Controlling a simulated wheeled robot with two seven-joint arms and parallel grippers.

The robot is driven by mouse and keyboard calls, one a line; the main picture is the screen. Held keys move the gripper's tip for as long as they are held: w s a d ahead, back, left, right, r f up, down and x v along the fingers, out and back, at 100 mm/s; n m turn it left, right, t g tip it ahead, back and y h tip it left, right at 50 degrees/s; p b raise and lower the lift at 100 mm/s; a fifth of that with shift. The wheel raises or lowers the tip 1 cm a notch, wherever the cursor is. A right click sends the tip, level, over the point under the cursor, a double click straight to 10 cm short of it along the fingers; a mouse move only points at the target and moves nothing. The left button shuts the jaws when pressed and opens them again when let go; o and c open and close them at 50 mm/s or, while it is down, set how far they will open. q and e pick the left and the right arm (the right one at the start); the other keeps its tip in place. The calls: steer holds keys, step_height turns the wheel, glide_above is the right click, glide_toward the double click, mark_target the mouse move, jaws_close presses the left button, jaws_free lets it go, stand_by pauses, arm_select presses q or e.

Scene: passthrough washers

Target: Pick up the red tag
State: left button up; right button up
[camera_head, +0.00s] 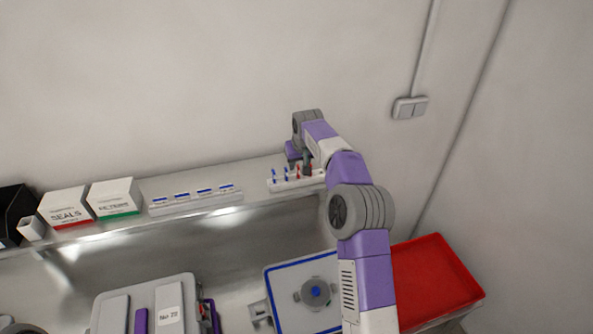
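A small white rack (283,186) stands on the shelf near its right end. Blue tags (274,175) stand upright in its left part. A red tag (298,172) stands farther right in the rack, and more red shows beside it, close to my gripper. My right gripper (306,163) is over the right part of the rack, pointing down. My own wrist and forearm partly cover it, so its fingertips and whether it touches a tag are unclear. My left gripper is out of view.
White SEALS (65,206) and FILTERS (114,198) boxes and a white strip with blue marks (195,199) share the shelf (250,176). Below are a grey case (118,293), a blue-edged panel (285,295) and a red tray (435,275). The wall is close behind the shelf.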

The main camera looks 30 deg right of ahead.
mark_target(298, 166)
steer(key=x, duration=0.5)
steer(key=shift+w+d, duration=0.3)
steer(key=shift+d, duration=0.1)
jaws_close()
